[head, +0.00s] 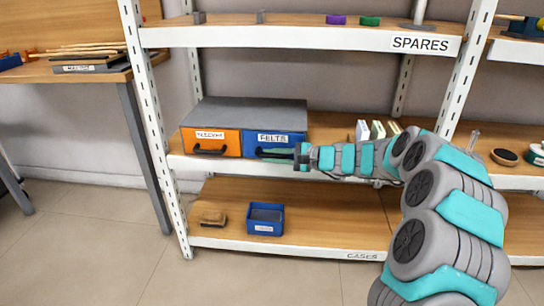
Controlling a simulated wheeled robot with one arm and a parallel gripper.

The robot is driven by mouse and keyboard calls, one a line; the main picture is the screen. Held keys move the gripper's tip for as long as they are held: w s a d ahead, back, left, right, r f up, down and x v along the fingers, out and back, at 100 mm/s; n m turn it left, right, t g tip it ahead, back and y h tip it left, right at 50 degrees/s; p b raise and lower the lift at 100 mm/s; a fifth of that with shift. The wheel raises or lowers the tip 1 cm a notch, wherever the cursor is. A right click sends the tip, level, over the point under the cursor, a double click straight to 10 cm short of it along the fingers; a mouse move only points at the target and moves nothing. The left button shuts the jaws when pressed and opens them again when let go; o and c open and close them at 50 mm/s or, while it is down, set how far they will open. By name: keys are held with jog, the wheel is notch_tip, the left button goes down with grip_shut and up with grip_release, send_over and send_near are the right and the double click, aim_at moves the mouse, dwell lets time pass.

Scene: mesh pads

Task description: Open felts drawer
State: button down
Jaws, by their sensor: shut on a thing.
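The felts drawer (273,138) is the blue front labelled FELTS, on the right half of a grey-topped cabinet on the middle shelf. Its front looks flush with the orange drawer beside it. My gripper (297,155) reaches in from the right at the drawer's dark handle (268,153) and is shut on it. The fingertips are small here and partly hide the handle's right end.
The orange drawer (212,135) with its own dark handle is to the left. A white shelf post (152,130) stands left of the cabinet. Below, a blue bin (265,228) and a brown block (213,218) sit on the lower shelf. White upright items (362,130) stand right, behind my arm.

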dwell(0.3)
jog(key=s+b, duration=0.5)
jog(key=s, duration=1.3)
jog(key=shift+a+b, duration=0.3)
jog(key=shift+b, duration=0.05)
jog(key=c, duration=0.8)
grip_release()
jog(key=shift+d, duration=0.1)
jog(key=v, duration=0.7)
jog(key=shift+d+p, duration=0.35)
jog(key=shift+s, duration=0.1)
